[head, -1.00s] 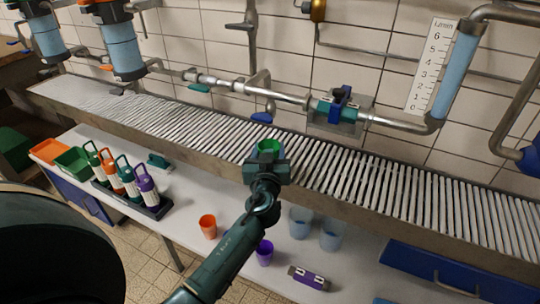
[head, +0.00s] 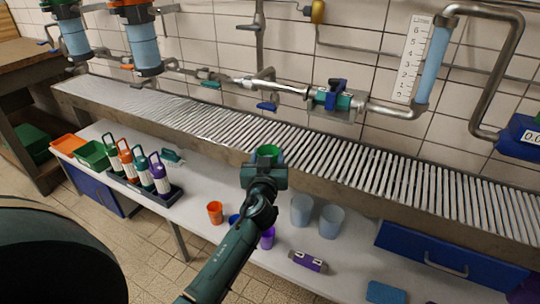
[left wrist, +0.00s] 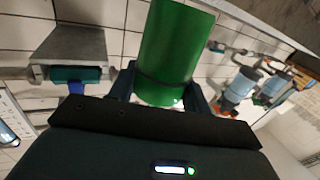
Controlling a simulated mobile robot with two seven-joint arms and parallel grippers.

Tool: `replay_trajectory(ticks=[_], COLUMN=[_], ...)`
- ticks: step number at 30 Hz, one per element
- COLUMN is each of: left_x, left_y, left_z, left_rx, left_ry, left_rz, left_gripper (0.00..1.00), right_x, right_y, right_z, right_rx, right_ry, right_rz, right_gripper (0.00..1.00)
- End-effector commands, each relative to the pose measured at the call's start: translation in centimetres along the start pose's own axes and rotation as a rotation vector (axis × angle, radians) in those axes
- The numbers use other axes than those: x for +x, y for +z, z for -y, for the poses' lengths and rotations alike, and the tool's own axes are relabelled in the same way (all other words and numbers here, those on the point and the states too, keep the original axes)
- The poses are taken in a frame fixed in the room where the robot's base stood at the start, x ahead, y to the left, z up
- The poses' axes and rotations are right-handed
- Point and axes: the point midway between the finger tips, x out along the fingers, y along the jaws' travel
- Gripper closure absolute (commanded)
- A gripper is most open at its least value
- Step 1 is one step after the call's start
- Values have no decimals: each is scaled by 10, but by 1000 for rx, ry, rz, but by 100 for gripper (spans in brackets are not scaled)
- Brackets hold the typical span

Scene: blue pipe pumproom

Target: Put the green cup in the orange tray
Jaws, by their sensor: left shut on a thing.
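The green cup (head: 268,152) is held up in front of the roller conveyor in the head view. My left gripper (head: 264,172) is shut on it. In the left wrist view the cup (left wrist: 172,50) sits between the two fingers of my left gripper (left wrist: 165,92). The orange tray (head: 68,144) is on the white table at the far left, well apart from the cup. A green tray (head: 93,154) is next to it on its right. My right gripper is not in view.
A dark carrier (head: 160,199) with several bottles stands right of the trays. On the table are an orange cup (head: 215,212), a purple cup (head: 267,238), two clear bluish cups (head: 331,221) and a purple-and-grey device (head: 307,261). The conveyor (head: 330,150) runs behind, with pipes above.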

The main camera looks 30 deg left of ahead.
Motion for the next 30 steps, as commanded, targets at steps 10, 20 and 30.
replay_trajectory(ticks=[10, 20, 30], left_x=[-50, -95, -105], left_y=[0, -1, -3], left_z=[21, 39, 43], left_rx=[-2, -1, 0], left_ry=[-1, -1, 0], left_rz=[2, 1, -1], left_gripper=[81, 81, 81], right_x=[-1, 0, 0], right_y=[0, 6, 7], right_z=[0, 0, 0], right_rx=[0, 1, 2], right_ry=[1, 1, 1], right_rz=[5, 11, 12], right_gripper=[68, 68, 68])
